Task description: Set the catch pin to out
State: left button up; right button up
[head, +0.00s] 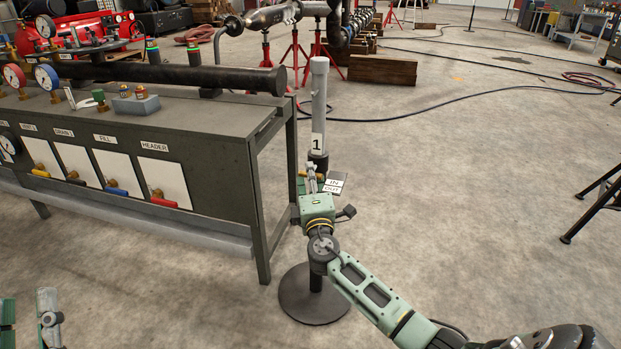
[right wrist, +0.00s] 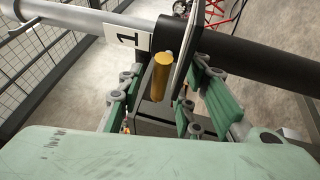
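The catch pin is a brass-coloured cylinder (right wrist: 161,77) in the right wrist view, beside a grey tube marked 1 (right wrist: 100,30). In the head view the tube (head: 319,95) stands upright, and a small IN/OUT plate (head: 335,186) sits at its lower right. The plate shows edge-on in the wrist view (right wrist: 184,38). My right gripper (head: 313,178) is at the pin's height; in the wrist view its fingers (right wrist: 163,100) are apart, with the pin between them and a gap visible. Whether either finger touches it I cannot tell. My left gripper (head: 29,322) is open and empty at the bottom left.
A dark bench (head: 215,135) with gauges and labelled valve levers stands close on the left of the post. The post's round base (head: 314,294) is on the floor. Open concrete floor lies to the right, with black legs (head: 590,205) at the edge.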

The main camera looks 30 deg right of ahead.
jog(key=shift+w+d+r, duration=0.1)
jog(key=shift+w+d, duration=0.15)
jog(key=shift+w, duration=0.15)
jog(key=shift+c, duration=0.4)
grip_shut()
